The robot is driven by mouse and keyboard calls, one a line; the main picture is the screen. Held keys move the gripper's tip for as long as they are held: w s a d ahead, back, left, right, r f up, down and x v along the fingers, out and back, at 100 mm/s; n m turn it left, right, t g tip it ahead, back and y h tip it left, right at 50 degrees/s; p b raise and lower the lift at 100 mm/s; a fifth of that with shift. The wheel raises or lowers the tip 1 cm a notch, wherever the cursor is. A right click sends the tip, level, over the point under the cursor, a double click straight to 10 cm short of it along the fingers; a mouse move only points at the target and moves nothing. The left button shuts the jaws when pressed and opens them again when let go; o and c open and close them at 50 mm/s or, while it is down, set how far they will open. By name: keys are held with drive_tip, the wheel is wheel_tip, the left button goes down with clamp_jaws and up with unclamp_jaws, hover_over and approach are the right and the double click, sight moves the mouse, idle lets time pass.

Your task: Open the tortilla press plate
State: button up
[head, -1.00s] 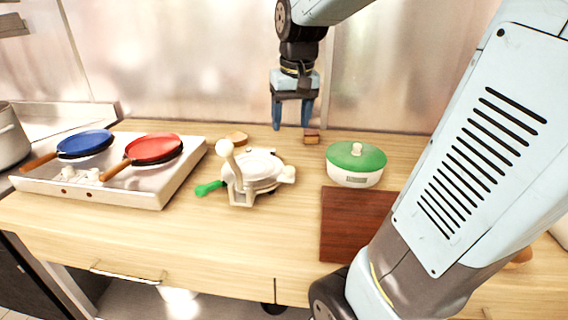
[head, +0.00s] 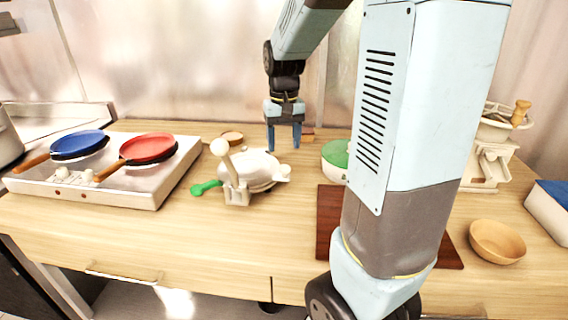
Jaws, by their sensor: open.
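The tortilla press (head: 250,172) stands on the wooden counter, left of the middle in the head view. It is cream white with a round plate that looks closed. Its lever (head: 222,152) stands up at the front left, ending in a round knob. A green handle (head: 205,187) sticks out low to the left. My gripper (head: 284,148) points down with two blue fingers apart and nothing between them. It is behind and to the right of the press in the picture, apart from it.
A stove (head: 105,185) with a blue pan (head: 80,142) and a red pan (head: 148,148) is left. A green-lidded pot (head: 335,155) and brown board (head: 327,215) are partly behind my arm. A wooden bowl (head: 497,241) and a grinder (head: 490,160) stand right. Counter before the press is clear.

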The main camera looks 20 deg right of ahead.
sight(284, 167)
wheel_tip(284, 167, down, 7)
drive_tip(key=shift+f, duration=0.15)
drive_tip(key=shift+c, duration=0.3)
drive_tip(key=shift+d, duration=0.1)
clamp_jaws()
idle(0.4)
